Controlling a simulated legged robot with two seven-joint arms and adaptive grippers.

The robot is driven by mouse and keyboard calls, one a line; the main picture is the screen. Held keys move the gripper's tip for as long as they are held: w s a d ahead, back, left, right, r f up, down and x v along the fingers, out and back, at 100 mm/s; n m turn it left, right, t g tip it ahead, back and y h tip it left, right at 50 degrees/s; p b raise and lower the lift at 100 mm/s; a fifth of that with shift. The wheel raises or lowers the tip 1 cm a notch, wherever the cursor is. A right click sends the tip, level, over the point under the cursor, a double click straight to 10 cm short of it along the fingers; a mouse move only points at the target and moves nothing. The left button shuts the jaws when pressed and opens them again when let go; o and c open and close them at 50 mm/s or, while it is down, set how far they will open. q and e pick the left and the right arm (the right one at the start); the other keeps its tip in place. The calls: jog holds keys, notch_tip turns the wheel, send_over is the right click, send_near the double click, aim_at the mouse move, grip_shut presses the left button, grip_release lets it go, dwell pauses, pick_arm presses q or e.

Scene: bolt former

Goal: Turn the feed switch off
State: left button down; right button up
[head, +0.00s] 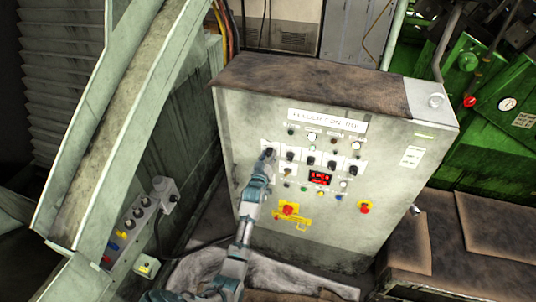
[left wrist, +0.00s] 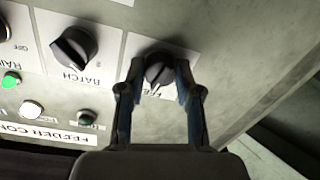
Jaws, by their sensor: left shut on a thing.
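The feed switch (left wrist: 158,68) is a round black rotary knob on a white label plate in the left wrist view. Its label is partly covered by my finger; only the first letters show. My left gripper (left wrist: 160,84) is shut on the knob, one finger on each side. In the head view my left gripper (head: 265,160) reaches up to the leftmost knob of the switch row on the grey feeder control cabinet (head: 250,125). The feed switch there is mostly hidden by the fingers. My right gripper is not in view.
The batch switch (left wrist: 74,47) sits close beside the feed switch. A sloping chute (head: 125,120) stands at the left.

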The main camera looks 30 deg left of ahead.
pick_arm(q)
jog(key=shift+d+f+n+p, duration=0.15)
jog(key=shift+n+p, duration=0.1)
jog(key=shift+n, duration=0.3)
jog(key=shift+a+f+n+p, duration=0.15)
jog(key=shift+n+p, duration=0.1)
jog(key=shift+n, duration=0.3)
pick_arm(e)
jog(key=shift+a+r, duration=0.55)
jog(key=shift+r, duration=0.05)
pick_arm(q)
jog(key=shift+d, duration=0.1)
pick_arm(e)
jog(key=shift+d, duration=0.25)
pick_arm(q)
jog(key=c, duration=0.8)
grip_release()
jog(key=shift+c, duration=0.2)
jog(key=shift+o, duration=0.3)
jog(key=shift+w, duration=0.15)
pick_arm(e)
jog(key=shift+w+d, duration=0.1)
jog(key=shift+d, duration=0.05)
pick_arm(q)
jog(key=shift+r, duration=0.1)
jog(key=v, duration=1.2)
